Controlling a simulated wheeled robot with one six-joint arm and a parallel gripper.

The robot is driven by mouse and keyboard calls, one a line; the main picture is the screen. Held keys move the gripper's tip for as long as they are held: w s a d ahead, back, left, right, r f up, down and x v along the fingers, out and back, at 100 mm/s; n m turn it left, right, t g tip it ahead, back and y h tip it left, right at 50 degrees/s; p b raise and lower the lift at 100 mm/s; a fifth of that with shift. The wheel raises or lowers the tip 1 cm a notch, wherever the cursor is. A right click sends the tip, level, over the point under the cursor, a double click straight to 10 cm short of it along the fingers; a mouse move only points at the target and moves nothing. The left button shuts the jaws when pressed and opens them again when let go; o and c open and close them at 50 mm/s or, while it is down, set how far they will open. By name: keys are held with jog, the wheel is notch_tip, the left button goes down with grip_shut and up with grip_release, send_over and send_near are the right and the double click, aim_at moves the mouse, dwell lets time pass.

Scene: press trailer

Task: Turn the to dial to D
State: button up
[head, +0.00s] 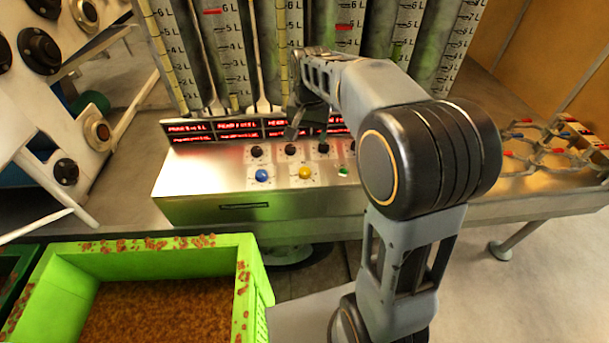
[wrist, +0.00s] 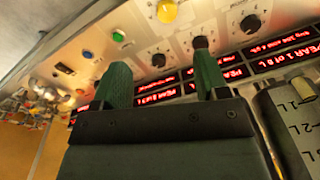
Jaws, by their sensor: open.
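The control panel (head: 215,180) has a row of black dials. The left dial (head: 256,151), middle dial (head: 290,149) and right dial (head: 323,148) show in the head view; another is partly behind my arm. Their lettering is too small to read, so I cannot tell which is the "to" dial or where it points. My gripper (head: 307,122) is above and behind the row, open and empty. In the wrist view, one dial (wrist: 158,60) appears between the green fingertips of my gripper (wrist: 161,65). Another dial (wrist: 200,42) is just past one fingertip. No contact can be made out.
A blue knob (head: 262,175), a yellow knob (head: 305,173) and a green button (head: 343,170) sit in front of the dials. Red displays (head: 237,124) and tall graduated cylinders (head: 220,50) stand behind. A green crate (head: 255,290) stands at lower left.

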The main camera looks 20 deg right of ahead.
aim_at(305, 170)
jog(key=shift+m+g, duration=0.4)
jog(key=shift+m, duration=0.2)
jog(key=w+f, duration=0.1)
jog(key=f, duration=0.4)
jog(key=w+f, duration=0.1)
jog(key=f, duration=0.5)
jog(key=w+f, duration=0.1)
jog(key=f, duration=0.5)
jog(key=shift+w+f+b, duration=0.15)
jog(key=shift+w+b, duration=0.15)
jog(key=shift+b, duration=0.05)
jog(key=shift+c, duration=0.3)
jog(key=c, duration=0.9)
jog(key=shift+o, duration=0.2)
